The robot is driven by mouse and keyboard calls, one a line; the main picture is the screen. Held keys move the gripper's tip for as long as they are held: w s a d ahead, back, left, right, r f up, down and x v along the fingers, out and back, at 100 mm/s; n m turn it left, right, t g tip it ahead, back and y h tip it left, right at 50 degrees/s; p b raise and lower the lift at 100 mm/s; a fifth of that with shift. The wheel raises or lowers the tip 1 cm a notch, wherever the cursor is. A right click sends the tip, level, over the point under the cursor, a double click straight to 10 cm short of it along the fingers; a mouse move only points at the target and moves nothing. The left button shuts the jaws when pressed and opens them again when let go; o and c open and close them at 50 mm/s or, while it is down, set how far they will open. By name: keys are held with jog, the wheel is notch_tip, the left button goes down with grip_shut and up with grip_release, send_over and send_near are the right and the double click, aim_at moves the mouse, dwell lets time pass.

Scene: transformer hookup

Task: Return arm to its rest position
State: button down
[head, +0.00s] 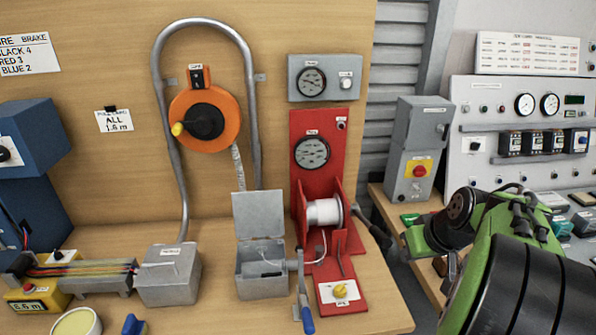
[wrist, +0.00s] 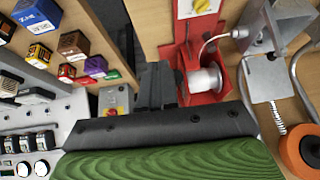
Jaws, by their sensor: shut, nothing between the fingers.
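My arm (head: 515,270), green and black, reaches in from the lower right of the head view, in front of the grey control panel. In the wrist view my gripper (wrist: 157,85) shows as dark fingers, shut with nothing between them. It is not clearly seen in the head view. In the wrist view the red winder stand with its white spool (wrist: 206,80) appears right beside the fingers. The head view shows the white spool (head: 324,212) left of my arm, clearly apart from it.
A wooden bench (head: 380,310) carries an open grey box (head: 262,275) and a blue-handled lever (head: 307,318). An orange tape reel (head: 205,118) hangs on the board. A grey switch box (head: 418,150) stands behind my arm. Small coloured boxes (wrist: 95,65) fill a shelf.

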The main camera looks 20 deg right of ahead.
jog(key=a+r+n+p, duration=0.1)
jog(key=a+r, duration=0.2)
jog(key=a, duration=0.3)
jog(key=a+r+n+p, duration=0.1)
jog(key=a+r+p, duration=0.15)
jog(key=a, duration=0.45)
jog(key=s+a+r+n+y+p, duration=0.1)
jog(key=s+a+p, duration=0.1)
jog(key=s+a, duration=0.8)
jog(key=shift+s+a+r, duration=0.35)
jog(key=shift+a+r, duration=0.05)
jog(key=shift+a, duration=0.45)
